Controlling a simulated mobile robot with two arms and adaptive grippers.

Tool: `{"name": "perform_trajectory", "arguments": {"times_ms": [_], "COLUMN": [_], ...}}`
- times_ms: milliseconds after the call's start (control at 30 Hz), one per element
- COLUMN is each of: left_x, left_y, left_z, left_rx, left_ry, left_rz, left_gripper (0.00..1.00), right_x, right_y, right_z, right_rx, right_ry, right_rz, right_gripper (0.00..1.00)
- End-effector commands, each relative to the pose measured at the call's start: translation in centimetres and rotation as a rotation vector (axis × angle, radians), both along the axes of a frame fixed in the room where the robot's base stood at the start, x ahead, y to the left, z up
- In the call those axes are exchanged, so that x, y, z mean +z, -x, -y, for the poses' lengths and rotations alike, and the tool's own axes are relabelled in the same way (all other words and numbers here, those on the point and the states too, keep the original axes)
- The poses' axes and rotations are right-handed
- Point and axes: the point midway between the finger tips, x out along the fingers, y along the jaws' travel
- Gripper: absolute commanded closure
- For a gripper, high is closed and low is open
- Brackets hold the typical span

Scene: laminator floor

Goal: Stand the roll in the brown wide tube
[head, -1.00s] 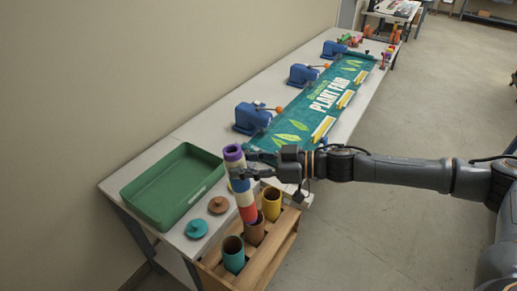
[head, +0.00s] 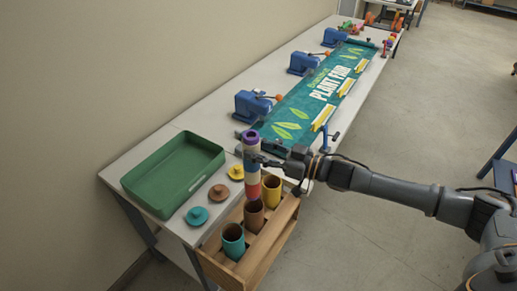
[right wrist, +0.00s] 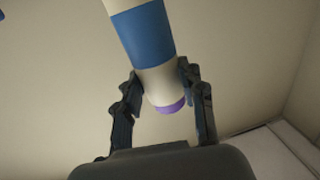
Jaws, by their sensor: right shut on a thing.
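The roll (head: 251,177) has purple, white, blue and red bands and stands nearly upright, purple end up. My right gripper (head: 256,159) is shut on its upper part. In the right wrist view the fingers (right wrist: 160,92) sit on both sides of the pale band of the roll (right wrist: 142,35), near the purple end. The brown wide tube (head: 254,219) is in the wooden rack, between the teal and yellow tubes. The roll's red lower end is in line with the brown tube's mouth; I cannot tell whether it is inside. My left gripper is not in view.
The wooden rack (head: 268,243) hangs at the table's front edge, with a teal tube (head: 233,243) and a yellow tube (head: 272,190). Teal, brown and yellow lids (head: 197,216) lie beside the green tray (head: 165,195). Blue clamps (head: 252,105) and a banner (head: 300,105) lie farther back.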

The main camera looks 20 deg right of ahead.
Motion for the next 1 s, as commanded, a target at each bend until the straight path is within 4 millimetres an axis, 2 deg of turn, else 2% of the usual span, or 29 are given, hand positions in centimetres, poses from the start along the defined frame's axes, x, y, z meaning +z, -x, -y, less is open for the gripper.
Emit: {"name": "perform_trajectory", "arguments": {"times_ms": [33,400,1000], "left_x": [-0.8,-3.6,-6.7], "left_y": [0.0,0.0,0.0], "left_z": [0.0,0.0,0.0], "left_rx": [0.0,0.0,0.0], "left_ry": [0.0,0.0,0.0], "left_rz": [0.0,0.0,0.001], "left_gripper": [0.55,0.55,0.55], "right_x": [-0.8,-3.8,-8.5], "right_y": [0.0,0.0,0.0], "right_z": [0.0,0.0,0.0], "right_rx": [0.0,0.001,0.0], "right_ry": [-0.001,-0.001,-0.001], "right_rz": [0.001,0.0,-0.001], "right_gripper": [0.93,0.93,0.93]}}
